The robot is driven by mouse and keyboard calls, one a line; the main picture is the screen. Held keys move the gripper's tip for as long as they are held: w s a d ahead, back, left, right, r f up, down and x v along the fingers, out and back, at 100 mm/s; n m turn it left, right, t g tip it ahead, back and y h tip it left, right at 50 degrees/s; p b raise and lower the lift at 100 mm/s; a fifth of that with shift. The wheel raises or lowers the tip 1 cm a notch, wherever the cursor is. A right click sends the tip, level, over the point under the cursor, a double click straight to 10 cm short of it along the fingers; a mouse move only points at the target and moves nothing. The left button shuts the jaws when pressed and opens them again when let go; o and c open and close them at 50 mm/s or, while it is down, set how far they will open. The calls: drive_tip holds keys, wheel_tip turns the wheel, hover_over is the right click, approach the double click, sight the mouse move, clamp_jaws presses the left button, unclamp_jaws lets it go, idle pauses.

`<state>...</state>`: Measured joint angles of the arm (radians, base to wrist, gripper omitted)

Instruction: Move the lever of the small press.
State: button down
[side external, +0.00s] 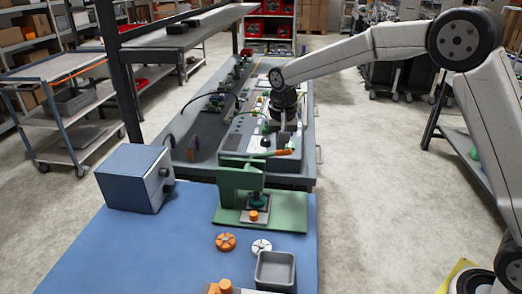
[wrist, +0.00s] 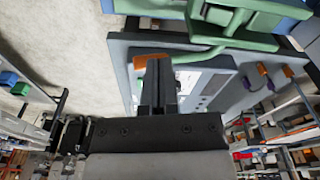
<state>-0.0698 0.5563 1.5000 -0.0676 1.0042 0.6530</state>
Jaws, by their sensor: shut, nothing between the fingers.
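The small press is a green frame (side external: 240,190) on a green base plate at the far end of the blue table. Its lever, a green bar with an orange grip (side external: 283,152), sticks out to the right at the top. In the wrist view the press body (wrist: 240,18) is at the top, and the orange grip (wrist: 150,60) shows at the fingertips. My gripper (side external: 283,140) is shut and empty, pointing down just above the orange grip. I cannot tell whether the fingers touch it. The fingers (wrist: 158,70) partly cover the grip in the wrist view.
A blue-grey box (side external: 135,178) stands left of the press. Orange and white round pieces (side external: 226,242) and a grey open bin (side external: 275,270) lie in front of it. A grey bench with a panel (side external: 255,135) stands behind. The blue table's left front is clear.

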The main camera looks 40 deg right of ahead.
wheel_tip(320, 180, up, 7)
drive_tip(key=shift+s+a, duration=0.2)
drive_tip(key=shift+s, duration=0.1)
drive_tip(key=shift+f, duration=0.1)
idle(0.4)
drive_tip(key=s+d+f+n, duration=0.1)
drive_tip(key=s+f+n, duration=0.1)
drive_tip(key=s+f, duration=0.2)
drive_tip(key=s+d+f+n+t, duration=0.1)
drive_tip(key=s+f, duration=0.4)
drive_tip(key=s, duration=0.6)
drive_tip(key=s+d+f+n, duration=0.1)
drive_tip(key=s+f+n, duration=0.2)
drive_tip(key=s, duration=0.5)
drive_tip(key=shift+s+f+t+y, duration=0.25)
drive_tip(key=shift+f+t+y, duration=0.05)
drive_tip(key=shift+f, duration=0.6)
drive_tip(key=c, duration=1.3)
unclamp_jaws()
